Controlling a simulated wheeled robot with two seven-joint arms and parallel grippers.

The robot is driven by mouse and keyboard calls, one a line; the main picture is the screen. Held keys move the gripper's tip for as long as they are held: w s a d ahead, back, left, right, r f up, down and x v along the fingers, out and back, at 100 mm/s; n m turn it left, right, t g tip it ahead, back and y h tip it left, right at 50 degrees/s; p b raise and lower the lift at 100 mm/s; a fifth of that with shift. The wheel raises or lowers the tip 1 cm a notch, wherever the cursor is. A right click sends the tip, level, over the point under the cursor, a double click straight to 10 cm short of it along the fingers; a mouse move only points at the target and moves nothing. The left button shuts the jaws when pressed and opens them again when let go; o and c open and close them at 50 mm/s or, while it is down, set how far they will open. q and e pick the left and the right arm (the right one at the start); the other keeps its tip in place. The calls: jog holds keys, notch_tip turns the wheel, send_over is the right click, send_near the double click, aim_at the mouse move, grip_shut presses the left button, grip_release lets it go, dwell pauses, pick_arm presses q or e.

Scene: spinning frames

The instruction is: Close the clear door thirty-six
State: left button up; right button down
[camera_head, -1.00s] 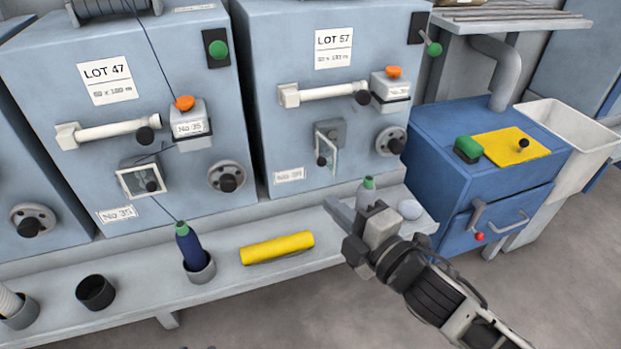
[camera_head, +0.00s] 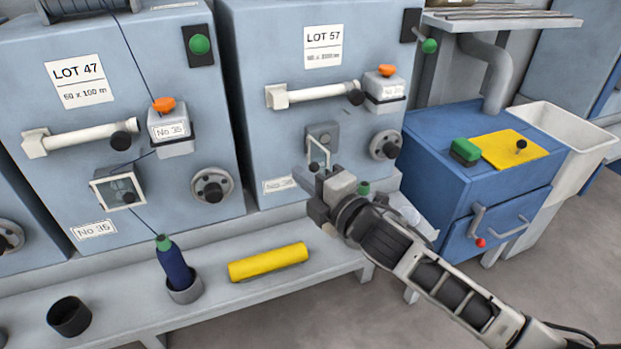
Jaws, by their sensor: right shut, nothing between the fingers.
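The small clear door (camera_head: 319,154) on the right-hand spinning frame, marked LOT 57, stands swung out from its grey housing (camera_head: 322,132). Its pale frame is seen nearly edge-on. The label (camera_head: 279,184) low on that frame is partly hidden, and its last digit is hard to read. My right gripper (camera_head: 314,178) is shut and empty, just below and in front of the door. It hides the door's lower part, so I cannot tell whether they touch. My left gripper is not in view.
A handwheel (camera_head: 385,145) sits right of the door and a white roller (camera_head: 312,94) above it. A yellow bobbin (camera_head: 268,262) and a dark blue bobbin (camera_head: 175,262) are on the bench (camera_head: 225,290). A blue cabinet (camera_head: 475,195) stands at the right.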

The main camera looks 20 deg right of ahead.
jog(key=shift+d, duration=0.55)
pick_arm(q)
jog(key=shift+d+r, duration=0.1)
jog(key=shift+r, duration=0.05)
pick_arm(e)
jog(key=shift+d, duration=0.1)
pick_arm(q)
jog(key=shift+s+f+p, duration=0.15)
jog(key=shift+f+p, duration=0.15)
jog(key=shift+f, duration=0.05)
pick_arm(e)
jog(key=shift+d, duration=0.2)
